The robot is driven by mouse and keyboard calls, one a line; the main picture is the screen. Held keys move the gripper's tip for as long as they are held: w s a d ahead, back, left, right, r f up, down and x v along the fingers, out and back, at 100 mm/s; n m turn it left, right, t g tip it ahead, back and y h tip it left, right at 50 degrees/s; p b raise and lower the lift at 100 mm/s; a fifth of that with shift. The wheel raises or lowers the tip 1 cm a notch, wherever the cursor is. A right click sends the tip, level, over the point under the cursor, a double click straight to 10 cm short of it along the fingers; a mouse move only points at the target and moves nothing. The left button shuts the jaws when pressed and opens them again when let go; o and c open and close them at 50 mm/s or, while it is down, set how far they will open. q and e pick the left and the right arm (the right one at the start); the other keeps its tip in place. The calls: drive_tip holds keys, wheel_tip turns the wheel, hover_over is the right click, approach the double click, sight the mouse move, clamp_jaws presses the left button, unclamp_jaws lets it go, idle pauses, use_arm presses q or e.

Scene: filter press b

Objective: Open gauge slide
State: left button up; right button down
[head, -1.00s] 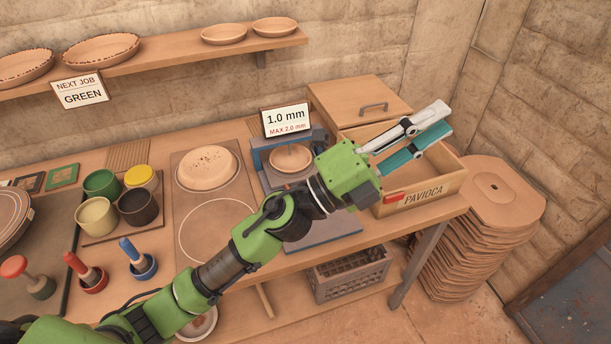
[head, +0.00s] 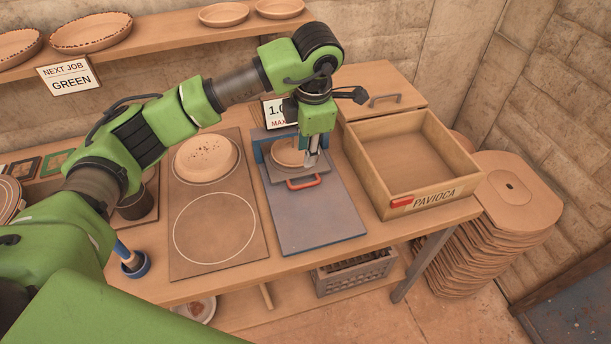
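The gauge (head: 315,222) is a blue-grey metal plate with a blue frame at its back end, on the bench in the head view. A grey slide with a red handle (head: 303,183) sits at the frame, with a round clay disc (head: 286,152) on it. My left gripper (head: 311,160) points down over the slide, just behind the red handle and at the disc's right side. Its fingers are seen nearly edge-on, so their gap is unclear, as is any contact. The gripper body hides part of the frame and the sign behind it. My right gripper is out of view.
An open, empty wooden box marked PAVIOCA (head: 420,160) stands right of the gauge. A board (head: 215,235) with a speckled clay piece (head: 205,158) lies to the left. The front of the gauge plate is clear. A shelf (head: 160,32) runs along the wall.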

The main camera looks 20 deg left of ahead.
sight(303, 185)
use_arm(q)
drive_tip(key=f+p, duration=0.1)
drive_tip(key=f, duration=0.3)
drive_tip(key=w+a+f+p, duration=0.1)
drive_tip(key=f, duration=0.4)
drive_tip(key=f+p, duration=0.1)
drive_tip(key=f, duration=0.3)
drive_tip(key=shift+w+a+f+p, duration=0.15)
drive_tip(key=shift+w+p, duration=0.2)
drive_tip(key=shift+c, duration=0.4)
clamp_jaws()
